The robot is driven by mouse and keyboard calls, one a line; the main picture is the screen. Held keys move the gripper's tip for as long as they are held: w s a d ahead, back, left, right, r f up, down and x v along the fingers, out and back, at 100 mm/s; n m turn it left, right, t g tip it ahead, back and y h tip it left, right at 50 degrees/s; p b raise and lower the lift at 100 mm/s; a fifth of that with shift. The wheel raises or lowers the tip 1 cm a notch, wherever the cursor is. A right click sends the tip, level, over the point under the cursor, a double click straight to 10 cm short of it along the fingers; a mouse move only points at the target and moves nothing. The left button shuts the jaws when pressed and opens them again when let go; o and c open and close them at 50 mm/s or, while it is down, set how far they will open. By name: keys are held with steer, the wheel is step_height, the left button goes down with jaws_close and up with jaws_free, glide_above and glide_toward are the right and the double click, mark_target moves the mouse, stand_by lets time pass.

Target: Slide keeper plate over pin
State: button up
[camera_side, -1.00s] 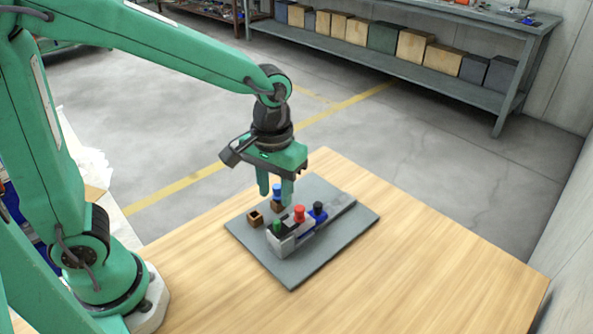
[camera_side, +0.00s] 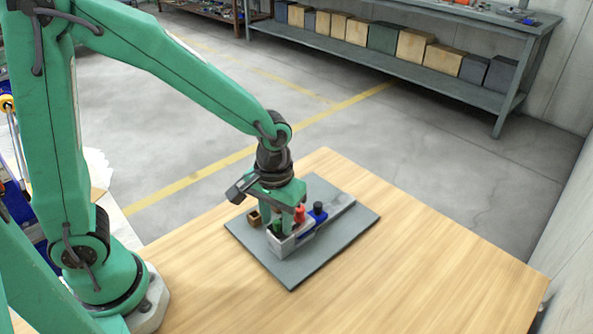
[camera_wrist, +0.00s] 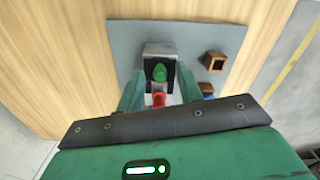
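A grey board (camera_side: 335,240) on the table carries a light grey block assembly (camera_side: 283,247). A green knob (camera_wrist: 160,72) stands on the block, and a red knob (camera_side: 300,214) stands behind it. A blue part (camera_side: 318,218) with a black knob (camera_side: 318,206) lies further along. I cannot tell which piece is the keeper plate or the pin. My gripper (camera_wrist: 161,82) is open and low over the block. Its fingers are apart, one on each side of the red and green knobs. The wrist view shows no clear contact.
A small brown open box (camera_wrist: 214,60) stands on the board beside the block. A blue piece (camera_wrist: 206,88) is partly hidden by my gripper in the wrist view. The wooden table (camera_side: 440,260) is clear to the right and front.

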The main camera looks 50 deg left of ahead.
jaws_close()
steer(key=shift+w, duration=1.5)
jaws_free()
steer(key=shift+r, duration=0.15)
step_height(320, 180, up, 8)
steer(key=shift+f, duration=0.2)
